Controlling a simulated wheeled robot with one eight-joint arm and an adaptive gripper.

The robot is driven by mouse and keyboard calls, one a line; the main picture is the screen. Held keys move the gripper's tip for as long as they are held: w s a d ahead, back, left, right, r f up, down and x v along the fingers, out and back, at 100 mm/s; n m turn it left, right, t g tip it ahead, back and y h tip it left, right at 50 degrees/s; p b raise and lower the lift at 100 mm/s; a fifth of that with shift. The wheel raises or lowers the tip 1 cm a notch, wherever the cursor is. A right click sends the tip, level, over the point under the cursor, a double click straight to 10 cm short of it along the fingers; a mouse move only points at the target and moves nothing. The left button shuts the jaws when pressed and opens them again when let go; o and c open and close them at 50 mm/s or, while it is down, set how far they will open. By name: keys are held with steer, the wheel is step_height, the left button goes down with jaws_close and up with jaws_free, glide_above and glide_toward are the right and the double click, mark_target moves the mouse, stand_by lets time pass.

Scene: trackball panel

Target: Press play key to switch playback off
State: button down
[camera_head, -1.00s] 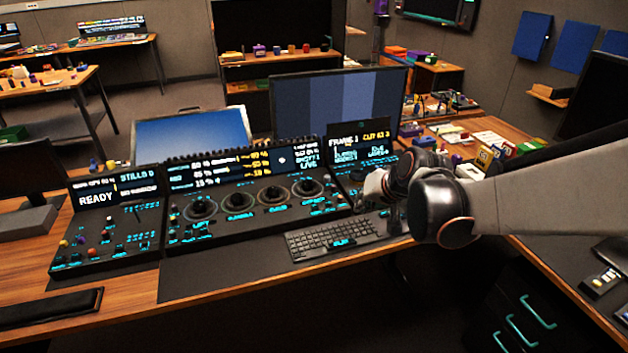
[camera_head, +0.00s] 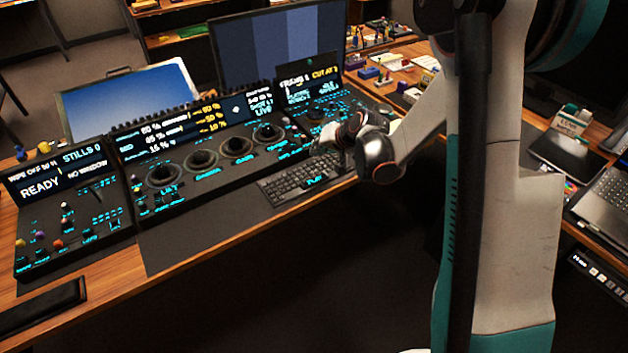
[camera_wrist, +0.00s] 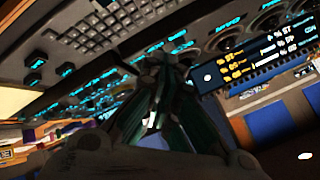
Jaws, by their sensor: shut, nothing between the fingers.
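The black keyboard (camera_head: 300,178) lies on the console desk, with a glowing cyan label (camera_head: 314,181) at its front edge that seems to read PLAY. My gripper (camera_head: 342,148) is over the desk by the keyboard's right end and the right-hand panel, and partly hides both. In the wrist view my gripper (camera_wrist: 166,62) has its fingers together and empty. There the keyboard (camera_wrist: 85,35) shows at upper left, with cyan-labelled controls around the fingertips. I cannot tell whether the fingertips touch anything. The right panel's screen (camera_head: 308,88) shows text too blurred to read fully.
The middle console (camera_head: 205,178) has several trackballs and a lit screen. The left panel (camera_head: 65,205) reads READY and has small knobs. A monitor (camera_head: 275,45) stands behind. A laptop (camera_head: 608,205) lies at the right.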

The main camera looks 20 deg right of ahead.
steer(key=shift+f, duration=0.1)
steer(key=b, duration=0.5)
glide_above(317, 179)
step_height(317, 179, down, 7)
steer(key=shift+f, duration=0.75)
steer(key=shift+f, duration=0.1)
stand_by(0.8)
steer(key=shift+f, duration=0.3)
steer(key=shift+f, duration=0.55)
stand_by(0.8)
steer(key=shift+r, duration=0.1)
steer(key=shift+r+p, duration=0.35)
steer(key=shift+r, duration=0.55)
